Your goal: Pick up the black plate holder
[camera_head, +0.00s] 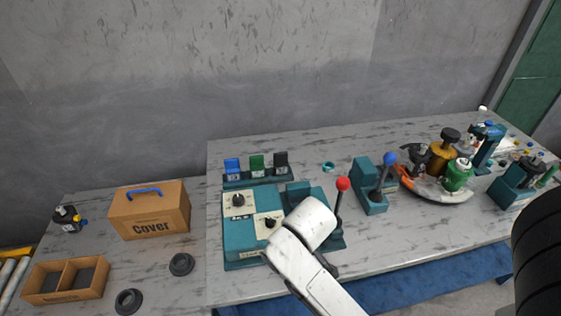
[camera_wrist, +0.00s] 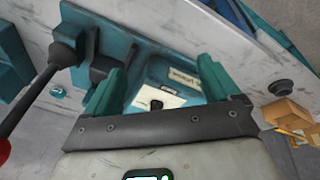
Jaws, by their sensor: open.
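A black upright piece (camera_head: 281,160), which looks like the black plate holder, stands at the right end of a teal rack (camera_head: 255,182) at the back of the marble table. A blue piece (camera_head: 232,166) and a green piece (camera_head: 257,163) stand beside it. I cannot make out the black piece in the wrist view. My gripper (camera_wrist: 162,82) is open and empty, with its two teal fingers spread over the teal control box. My white arm hides the gripper's fingers in the head view. The gripper is in front of the rack, apart from the black piece.
The teal control box (camera_head: 236,222) with black knobs stands before the rack. A red-knobbed lever (camera_head: 342,185) rises right of my arm, and a blue-knobbed lever (camera_head: 389,159) stands farther right. A cardboard "Cover" box (camera_head: 150,212) and black rings (camera_head: 181,264) lie left.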

